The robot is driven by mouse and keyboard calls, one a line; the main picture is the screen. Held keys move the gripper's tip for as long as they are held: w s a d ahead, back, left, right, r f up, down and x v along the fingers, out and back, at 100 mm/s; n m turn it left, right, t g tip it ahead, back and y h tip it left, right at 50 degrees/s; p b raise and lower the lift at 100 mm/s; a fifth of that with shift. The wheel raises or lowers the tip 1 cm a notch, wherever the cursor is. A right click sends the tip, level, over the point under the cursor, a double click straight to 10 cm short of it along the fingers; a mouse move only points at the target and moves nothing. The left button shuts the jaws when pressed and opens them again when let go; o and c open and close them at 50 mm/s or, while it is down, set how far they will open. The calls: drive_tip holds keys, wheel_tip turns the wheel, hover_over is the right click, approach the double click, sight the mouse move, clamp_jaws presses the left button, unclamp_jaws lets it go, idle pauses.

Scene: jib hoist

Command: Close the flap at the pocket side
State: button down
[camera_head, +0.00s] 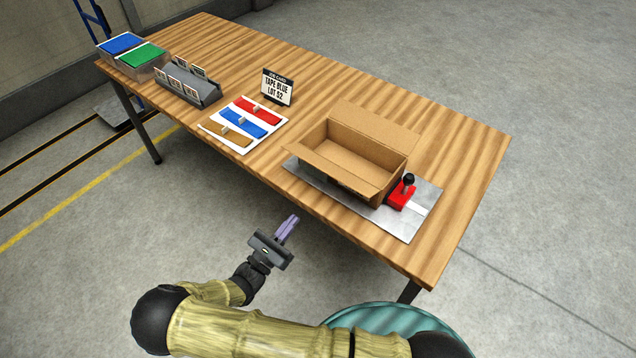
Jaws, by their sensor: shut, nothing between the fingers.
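An open, empty cardboard box (362,152) sits on a grey metal plate (405,226) near the table's right end. Its far flap (376,126) leans outward at the back. Its near flap (338,174) juts outward toward my side. The state of the flaps at the two short ends is hard to make out, and I cannot tell which side is the pocket side. My gripper (291,224) is shut and empty. It is off the table's near edge, in front of and to the left of the box, apart from it.
A red block with a black knob (402,194) stands against the box's right end. A sign (278,88), a white sheet with coloured strips (260,113), a grey rack (186,88) and blue and green bins (143,57) stand leftward on the wooden table (460,160). The table's right end is clear.

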drive_tip(key=shift+d, duration=0.1)
drive_tip(key=p, duration=0.3)
approach(327, 170)
drive_tip(key=w+d+f, duration=0.2)
drive_tip(key=w, duration=0.1)
drive_tip(key=r, duration=0.1)
drive_tip(key=w+d+r, duration=0.1)
drive_tip(key=w+r, duration=0.1)
drive_tip(key=shift+d+p, duration=0.3)
drive_tip(key=shift+p, duration=0.1)
drive_tip(key=shift+f, duration=0.1)
drive_tip(key=shift+a, duration=0.15)
drive_tip(key=shift+r+g+p, duration=0.3)
drive_tip(key=shift+p, duration=0.25)
